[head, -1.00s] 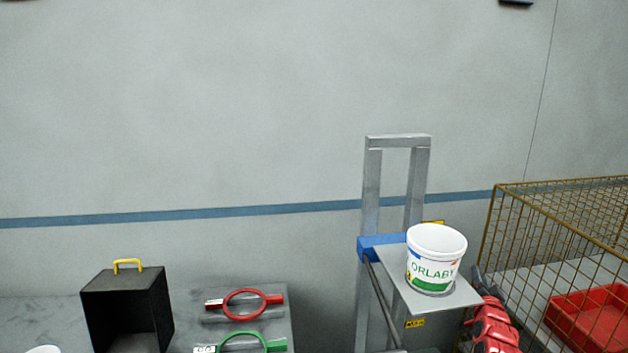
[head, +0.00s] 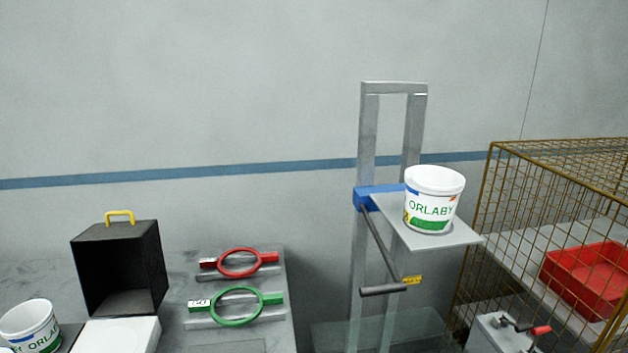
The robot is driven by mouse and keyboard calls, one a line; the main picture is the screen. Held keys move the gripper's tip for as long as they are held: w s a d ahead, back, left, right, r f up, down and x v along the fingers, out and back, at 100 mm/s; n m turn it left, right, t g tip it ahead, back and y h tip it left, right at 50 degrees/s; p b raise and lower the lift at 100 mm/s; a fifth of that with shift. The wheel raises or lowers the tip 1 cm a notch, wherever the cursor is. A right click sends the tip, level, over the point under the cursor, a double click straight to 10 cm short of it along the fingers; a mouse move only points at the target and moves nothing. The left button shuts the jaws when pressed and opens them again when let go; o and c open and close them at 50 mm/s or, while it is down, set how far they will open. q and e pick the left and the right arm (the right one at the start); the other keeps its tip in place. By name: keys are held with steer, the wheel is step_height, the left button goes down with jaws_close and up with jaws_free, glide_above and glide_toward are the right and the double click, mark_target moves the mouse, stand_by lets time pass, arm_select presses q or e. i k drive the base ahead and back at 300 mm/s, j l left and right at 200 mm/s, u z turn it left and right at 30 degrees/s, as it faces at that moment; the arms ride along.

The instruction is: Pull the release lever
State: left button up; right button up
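A dark lever with a crosswise grip (head: 383,290) reaches down and forward from the blue carriage (head: 378,196) of a grey upright frame (head: 369,130). A yellow label (head: 412,280) sits beside the grip. A second, small lever with a red end (head: 541,330) is on a grey box (head: 497,335) at the lower right. I cannot tell from the picture which one is the release lever. Neither of my grippers is in view, and nothing is touching either lever.
A white ORLABY bucket (head: 433,205) stands on the carriage's shelf (head: 462,236). Right is a wire cage (head: 482,225) with a red tray (head: 548,275). Left are a black box (head: 150,260), another bucket (head: 30,325), and red (head: 240,263) and green (head: 236,307) ring-shaped pieces.

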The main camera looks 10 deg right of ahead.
mark_target(536, 332)
steer(key=l+z, duration=0.2)
steer(key=z, duration=0.25)
steer(key=l+z, duration=0.15)
steer(key=z, duration=0.35)
steer(key=i+l+z, duration=0.1)
steer(key=z, duration=0.35)
steer(key=i+j+z, duration=0.1)
steer(key=j+z, duration=0.65)
steer(key=j, duration=0.15)
